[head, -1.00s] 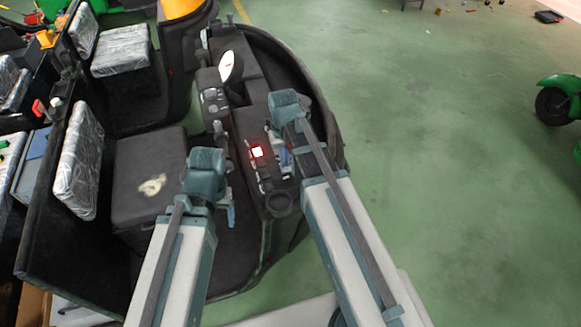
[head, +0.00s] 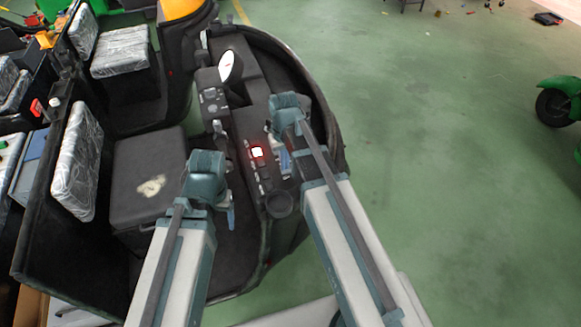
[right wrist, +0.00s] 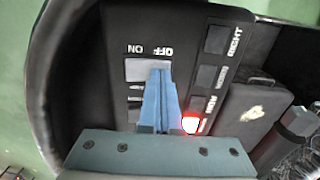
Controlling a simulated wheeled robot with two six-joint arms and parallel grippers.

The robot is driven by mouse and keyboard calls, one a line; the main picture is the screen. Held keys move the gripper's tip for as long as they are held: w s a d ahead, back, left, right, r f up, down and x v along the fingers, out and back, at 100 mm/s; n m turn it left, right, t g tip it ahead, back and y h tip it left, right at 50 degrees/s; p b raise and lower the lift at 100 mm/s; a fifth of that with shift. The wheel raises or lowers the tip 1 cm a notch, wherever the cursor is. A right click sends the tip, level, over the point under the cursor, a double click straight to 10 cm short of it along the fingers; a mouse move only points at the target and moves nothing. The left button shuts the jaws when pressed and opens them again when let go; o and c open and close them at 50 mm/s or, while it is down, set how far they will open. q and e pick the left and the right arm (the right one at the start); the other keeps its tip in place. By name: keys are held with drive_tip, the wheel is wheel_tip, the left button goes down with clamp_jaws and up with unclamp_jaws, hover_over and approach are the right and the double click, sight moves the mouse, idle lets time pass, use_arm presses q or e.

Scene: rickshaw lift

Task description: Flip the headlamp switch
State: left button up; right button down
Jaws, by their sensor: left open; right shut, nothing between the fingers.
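The dark dashboard panel (right wrist: 115,25) carries a grey rocker switch (right wrist: 135,70) beside upside-down ON and OFF labels in the right wrist view. My right gripper (right wrist: 161,72) is shut and empty, its blue fingertips overlapping the switch's lower right part; I cannot tell whether they touch. No headlamp label is readable. A lit red button (right wrist: 192,123) is right of the fingers and also glows in the head view (head: 257,152). My right gripper shows over the panel in the head view (head: 284,160). My left gripper (head: 231,217) is open and empty, left of the panel.
More dark switches (right wrist: 221,75), one labelled RIGHT, line the panel's right side. The green floor (head: 430,190) on the right is open.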

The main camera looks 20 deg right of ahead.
wheel_tip(320, 180, up, 7)
drive_tip(key=p, duration=0.7)
idle(0.4)
